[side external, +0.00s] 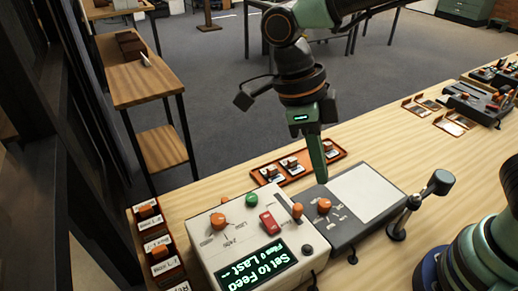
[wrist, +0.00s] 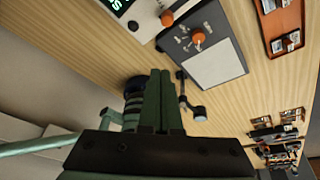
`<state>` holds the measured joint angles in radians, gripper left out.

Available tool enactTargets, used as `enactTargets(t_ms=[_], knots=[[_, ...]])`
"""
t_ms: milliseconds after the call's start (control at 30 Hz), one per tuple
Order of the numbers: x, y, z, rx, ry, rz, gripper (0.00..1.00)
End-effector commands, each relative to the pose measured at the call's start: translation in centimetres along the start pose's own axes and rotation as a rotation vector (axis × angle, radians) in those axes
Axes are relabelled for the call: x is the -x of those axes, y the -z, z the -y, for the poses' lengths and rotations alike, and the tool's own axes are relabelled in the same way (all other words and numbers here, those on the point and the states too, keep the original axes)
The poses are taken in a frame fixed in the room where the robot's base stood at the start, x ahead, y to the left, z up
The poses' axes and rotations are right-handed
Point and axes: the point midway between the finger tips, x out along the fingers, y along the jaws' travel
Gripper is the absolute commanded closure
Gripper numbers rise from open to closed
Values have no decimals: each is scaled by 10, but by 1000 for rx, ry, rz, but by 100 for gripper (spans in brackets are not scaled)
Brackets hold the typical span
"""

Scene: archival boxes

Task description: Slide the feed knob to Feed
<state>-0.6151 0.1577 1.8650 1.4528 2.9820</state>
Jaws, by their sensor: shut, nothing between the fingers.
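A white control unit (side external: 225,245) has a green-lit display (side external: 262,265) reading "Set to Feed" and "Film 0 Last --". To its right stands a dark unit (side external: 345,235) with a pale plate and an orange knob (side external: 324,205) among small markings. The knob also shows in the wrist view (wrist: 198,37). I cannot read its labels or tell its setting. Another orange knob (side external: 297,211) sits at the white unit's right edge. My gripper (side external: 320,180) is shut and empty, pointing down behind the orange knob in the side view. In the wrist view its fingertips (wrist: 160,72) are apart from the knob.
An orange tray (side external: 335,153) with small items lies behind the units. Another tray (side external: 158,245) stands at the left. A lever with a dark round end (side external: 440,182) stands right of the dark unit.

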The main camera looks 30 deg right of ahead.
Motion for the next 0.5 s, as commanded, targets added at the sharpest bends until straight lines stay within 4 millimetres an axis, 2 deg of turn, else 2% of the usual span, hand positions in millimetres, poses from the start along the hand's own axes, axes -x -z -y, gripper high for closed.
enactTargets(t_ms=[233, 500], knots=[[-14, 0, 1, 1, -1, -2, 100], [-64, 2, 4, 1, -5, -3, 100]])
